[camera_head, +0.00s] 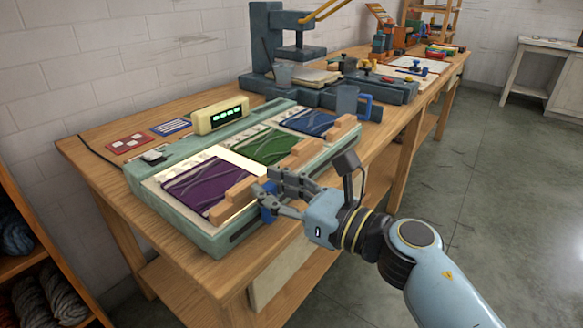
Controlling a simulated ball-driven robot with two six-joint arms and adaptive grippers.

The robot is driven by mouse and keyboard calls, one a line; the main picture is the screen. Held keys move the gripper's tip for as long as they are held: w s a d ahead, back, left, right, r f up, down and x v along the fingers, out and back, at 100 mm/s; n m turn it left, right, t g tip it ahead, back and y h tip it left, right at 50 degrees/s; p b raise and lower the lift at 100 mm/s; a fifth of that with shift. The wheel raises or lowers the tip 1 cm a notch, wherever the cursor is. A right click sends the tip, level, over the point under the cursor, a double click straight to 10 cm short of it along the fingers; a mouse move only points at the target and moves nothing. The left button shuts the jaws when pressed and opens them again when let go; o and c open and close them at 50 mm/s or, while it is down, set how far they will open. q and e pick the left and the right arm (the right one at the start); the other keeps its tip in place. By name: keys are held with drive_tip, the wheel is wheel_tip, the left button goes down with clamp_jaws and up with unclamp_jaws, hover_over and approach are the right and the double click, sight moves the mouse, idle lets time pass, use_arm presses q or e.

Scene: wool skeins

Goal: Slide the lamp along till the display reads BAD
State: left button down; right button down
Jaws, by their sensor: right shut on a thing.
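A pale green case (190,238) on the workbench holds a purple skein panel (203,188), a green one (263,146) and a blue one (309,121). A bright light strip (236,160) lies between the purple and green panels. The cream display (219,116) behind the case shows green characters too small to read surely. The fingers partly hide the handle. I cannot make out the lamp's body. My left gripper is not in view.
Wooden blocks (232,197) stand along the case's front edge. Red (126,143) and blue (170,126) cards lie behind it. Open floor (480,200) is at the right.

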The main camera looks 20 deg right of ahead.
drive_tip(key=shift+s+a, duration=0.85)
drive_tip(key=shift+a, duration=0.2)
drive_tip(key=shift+f, duration=0.1)
drive_tip(key=c, duration=1.1)
unclamp_jaws()
drive_tip(key=shift+s+a, duration=0.1)
drive_tip(key=shift+s+d, duration=0.15)
drive_tip(key=shift+d, duration=0.05)
drive_tip(key=v, duration=1.1)
drive_tip(key=shift+s+d, duration=0.2)
